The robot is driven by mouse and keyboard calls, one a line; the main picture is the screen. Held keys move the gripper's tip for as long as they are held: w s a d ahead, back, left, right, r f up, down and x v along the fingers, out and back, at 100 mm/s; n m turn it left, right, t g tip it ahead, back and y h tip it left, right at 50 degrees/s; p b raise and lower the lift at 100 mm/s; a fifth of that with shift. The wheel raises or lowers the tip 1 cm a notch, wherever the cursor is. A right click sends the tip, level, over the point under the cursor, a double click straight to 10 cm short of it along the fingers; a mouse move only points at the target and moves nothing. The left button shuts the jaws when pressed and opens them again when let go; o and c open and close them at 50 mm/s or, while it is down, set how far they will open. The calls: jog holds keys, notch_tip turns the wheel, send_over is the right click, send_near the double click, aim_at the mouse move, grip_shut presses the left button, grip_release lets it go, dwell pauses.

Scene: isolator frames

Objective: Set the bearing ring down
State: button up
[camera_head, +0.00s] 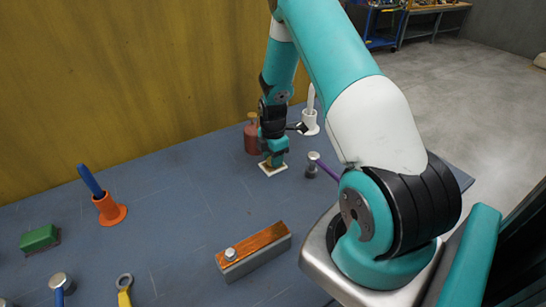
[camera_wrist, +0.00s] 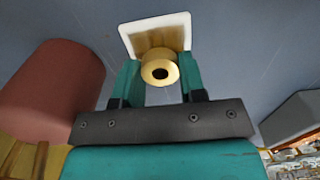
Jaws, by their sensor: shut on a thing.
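The bearing ring (camera_wrist: 160,72) is a brass-coloured ring with a dark hole. In the wrist view it sits between the two teal fingers of my gripper (camera_wrist: 158,82), which is shut on it. A small white square plate (camera_wrist: 127,38) with a tan middle lies just beyond the ring, and the ring overlaps its near part in the picture. In the head view my gripper (camera_head: 273,160) is low, right over the white plate (camera_head: 266,171). The ring is hidden there by the fingers. I cannot tell whether the ring touches the plate.
A dark red can (camera_head: 251,140) stands close to the left of my gripper, large in the wrist view (camera_wrist: 55,90). A white holder (camera_head: 309,126) stands behind; a purple-handled hammer (camera_head: 313,168) lies right. A wood-topped block (camera_head: 240,262) and orange holder (camera_head: 109,212) are farther off.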

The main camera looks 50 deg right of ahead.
jog(key=shift+f, duration=0.35)
jog(key=shift+f, duration=0.2)
jog(key=o, duration=1)
jog(key=shift+c, duration=0.2)
jog(key=shift+r, duration=0.1)
